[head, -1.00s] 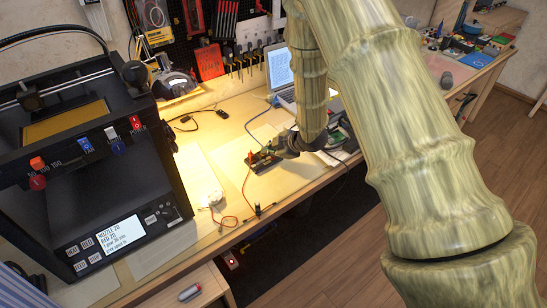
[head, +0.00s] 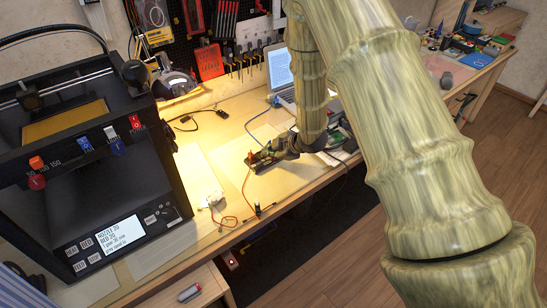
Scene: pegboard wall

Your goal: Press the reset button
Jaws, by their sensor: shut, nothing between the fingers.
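My gripper (head: 268,161) is at the end of the arm, low over the middle of the workbench. Its fingers are dark, small and shut with nothing between them. They are beside and partly in front of a small circuit board (head: 252,158) with red and green parts; I cannot tell whether they touch it. I cannot make out a button labelled reset. The black printer (head: 170,190) on the left has several small push buttons (head: 86,243) by its lit screen (head: 120,230); their labels are too small to read surely. My arm hides part of the bench.
A laptop (head: 279,68) stands open at the back of the workbench (head: 225,120). Wires (head: 247,188) and a small white part (head: 211,197) lie in front of the board. Tools hang on the pegboard (head: 180,48). The bench left of the board is mostly clear.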

